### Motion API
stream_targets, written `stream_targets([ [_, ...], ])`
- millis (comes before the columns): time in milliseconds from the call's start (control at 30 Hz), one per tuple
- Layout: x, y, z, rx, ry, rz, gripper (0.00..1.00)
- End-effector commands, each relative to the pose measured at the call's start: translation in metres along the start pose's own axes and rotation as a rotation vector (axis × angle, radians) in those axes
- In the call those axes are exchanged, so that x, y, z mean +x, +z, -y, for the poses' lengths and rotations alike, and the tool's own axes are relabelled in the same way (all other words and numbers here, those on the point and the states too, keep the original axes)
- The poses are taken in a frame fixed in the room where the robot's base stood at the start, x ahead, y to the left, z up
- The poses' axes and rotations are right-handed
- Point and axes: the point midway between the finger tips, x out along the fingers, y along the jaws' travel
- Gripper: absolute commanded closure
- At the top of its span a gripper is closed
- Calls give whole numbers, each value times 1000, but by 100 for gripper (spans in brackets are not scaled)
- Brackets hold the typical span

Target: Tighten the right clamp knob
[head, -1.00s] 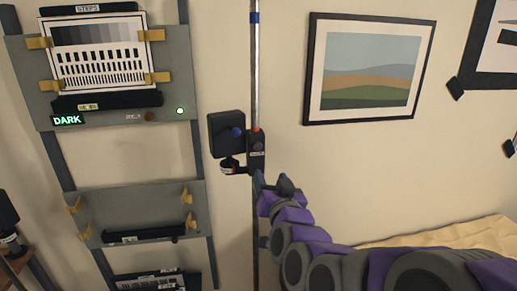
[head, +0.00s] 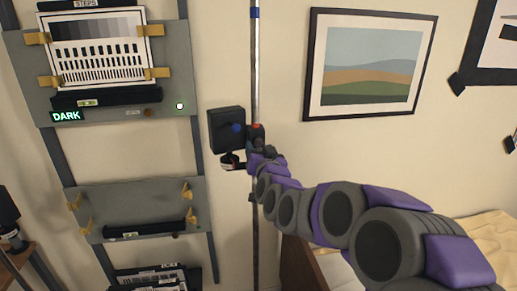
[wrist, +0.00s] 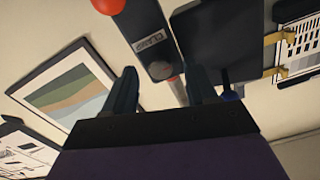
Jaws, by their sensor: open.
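A dark clamp block (wrist: 147,38) labelled "CLAMP" sits on a vertical pole (head: 256,75). A red round knob (head: 257,126) is on it, and it shows large at the top of the wrist view (wrist: 108,4). A dark box (head: 227,128) with a blue knob (head: 237,128) is attached to the left. My gripper (head: 260,152) is at the clamp's lower part, covering much of it. In the wrist view my gripper (wrist: 163,72) is open, its fingers either side of the block's lower end and a pale rod-like part. Contact cannot be told.
A rack with a test chart (head: 98,50) and an empty lower panel (head: 140,207) stands to the left, with a lit "DARK" sign (head: 67,116). A framed picture (head: 370,65) hangs on the wall to the right. A bed (head: 490,240) is at lower right.

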Motion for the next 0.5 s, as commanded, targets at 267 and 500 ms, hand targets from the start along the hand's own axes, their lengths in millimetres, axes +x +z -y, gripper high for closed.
stream_targets([
  [267, 20, -1, 0, -1, 0, -3, 43],
  [500, 22, 0, 0, -1, 0, -1, 43],
])
